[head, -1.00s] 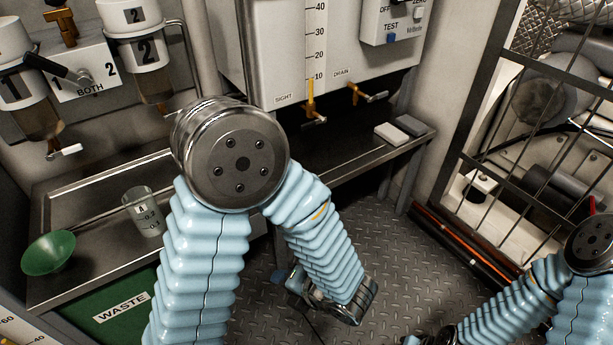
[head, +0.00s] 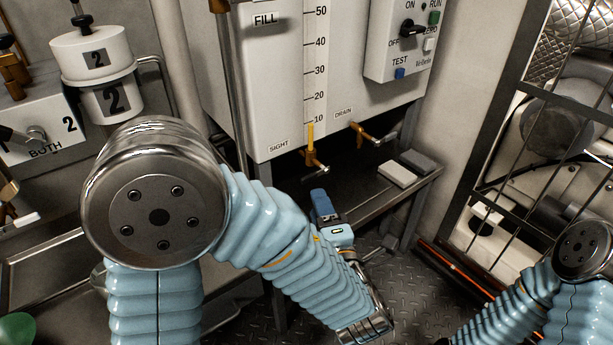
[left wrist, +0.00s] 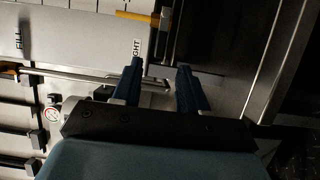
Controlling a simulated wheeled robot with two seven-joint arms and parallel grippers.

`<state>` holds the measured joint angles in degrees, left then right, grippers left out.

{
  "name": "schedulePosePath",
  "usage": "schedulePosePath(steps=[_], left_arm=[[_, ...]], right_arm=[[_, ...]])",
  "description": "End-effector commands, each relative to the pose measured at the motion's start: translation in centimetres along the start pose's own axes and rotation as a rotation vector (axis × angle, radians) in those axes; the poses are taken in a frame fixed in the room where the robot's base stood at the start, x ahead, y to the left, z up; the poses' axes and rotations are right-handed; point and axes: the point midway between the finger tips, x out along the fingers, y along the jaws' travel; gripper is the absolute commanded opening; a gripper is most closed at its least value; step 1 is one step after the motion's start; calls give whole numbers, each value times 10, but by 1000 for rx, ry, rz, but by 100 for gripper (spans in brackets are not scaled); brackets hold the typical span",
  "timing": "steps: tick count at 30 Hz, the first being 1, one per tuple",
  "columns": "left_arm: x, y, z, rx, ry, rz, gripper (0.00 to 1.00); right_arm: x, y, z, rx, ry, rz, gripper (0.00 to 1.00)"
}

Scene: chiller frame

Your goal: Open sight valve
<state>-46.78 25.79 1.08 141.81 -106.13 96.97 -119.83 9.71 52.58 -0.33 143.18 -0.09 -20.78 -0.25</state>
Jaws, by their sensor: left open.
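The sight valve (head: 315,161) is a small brass valve with a pale lever, under the yellow level tube at the tank's bottom edge by the SIGHT label. My left gripper (head: 321,203) is below it in the head view, blue fingers pointing up, open and apart from the valve. In the left wrist view the two fingers (left wrist: 157,68) are spread with nothing held between them. The brass valve body (left wrist: 165,18) shows beyond the fingertips at the top; its lever is hard to make out there. My right arm shows at the lower right, but its gripper cannot be made out.
The drain valve (head: 368,135) sits just right of the sight valve. The white tank (head: 270,80) and control box (head: 402,45) are above. Two small blocks (head: 397,174) lie on the metal shelf. A barred cage (head: 510,140) stands at the right.

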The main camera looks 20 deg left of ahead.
Motion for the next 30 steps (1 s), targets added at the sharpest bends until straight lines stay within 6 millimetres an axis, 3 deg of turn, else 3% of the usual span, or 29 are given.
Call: schedulePosePath(steps=[6,12,25,30], left_arm=[[52,-1,-2,-2,7,-1,43],[84,-1,-1,-1,4,-1,43],[95,-1,-1,1,1,-1,43],[95,-1,-1,0,1,-1,16]], right_arm=[[4,1,0,0,0,0,43],[5,2,0,0,0,-1,43],[5,2,0,0,-1,-1,43],[5,2,0,0,0,-1,43]])
